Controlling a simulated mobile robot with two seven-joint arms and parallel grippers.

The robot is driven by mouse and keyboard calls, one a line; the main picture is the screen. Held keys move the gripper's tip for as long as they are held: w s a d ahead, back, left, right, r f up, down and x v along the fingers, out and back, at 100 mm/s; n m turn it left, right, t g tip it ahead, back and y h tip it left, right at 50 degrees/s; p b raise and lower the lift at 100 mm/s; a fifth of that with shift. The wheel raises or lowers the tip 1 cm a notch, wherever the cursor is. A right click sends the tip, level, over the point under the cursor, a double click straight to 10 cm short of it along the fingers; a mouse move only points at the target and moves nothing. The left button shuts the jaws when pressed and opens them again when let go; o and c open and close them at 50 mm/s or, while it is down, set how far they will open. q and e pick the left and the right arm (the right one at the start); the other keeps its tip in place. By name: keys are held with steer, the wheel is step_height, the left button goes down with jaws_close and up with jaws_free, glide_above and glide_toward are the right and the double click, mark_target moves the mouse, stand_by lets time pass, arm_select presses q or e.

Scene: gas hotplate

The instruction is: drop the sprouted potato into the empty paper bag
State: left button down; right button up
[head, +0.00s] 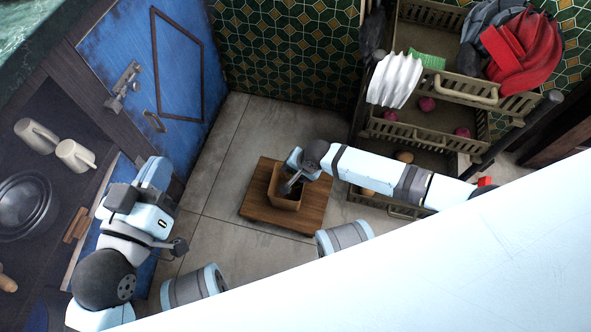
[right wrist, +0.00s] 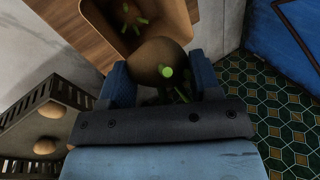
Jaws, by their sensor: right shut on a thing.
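The sprouted potato (right wrist: 158,62) is brown with green sprouts and sits between the blue fingers of my right gripper (right wrist: 164,80), which is shut on it. In the head view my right gripper (head: 290,184) is at the bag's mouth and hides the potato. In the right wrist view the bag (right wrist: 176,18) lies just beyond the potato, and some green bits show inside it. My left gripper (head: 178,246) is at the left, far from the bag; its jaws are too small to judge.
A rack of slatted crates (head: 425,132) with potatoes and pinkish-red vegetables stands at the right. The counter at the left holds mugs (head: 75,155) and a dark bowl.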

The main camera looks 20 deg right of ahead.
steer(key=shift+f+b, duration=0.3)
steer(key=shift+f, duration=0.1)
arm_select(q)
steer(key=shift+f+g, duration=0.3)
steer(key=shift+f, duration=0.35)
arm_select(e)
steer(key=o, duration=1)
steer(key=shift+o, duration=0.2)
arm_select(q)
step_height(320, 180, up, 10)
steer(key=n+t+p, duration=0.1)
steer(key=t+p, duration=0.3)
steer(key=p, duration=0.3)
steer(key=shift+s+a+f, duration=0.2)
steer(key=shift+s+a, duration=0.05)
steer(key=shift+a, duration=0.05)
arm_select(e)
steer(key=v, duration=1.4)
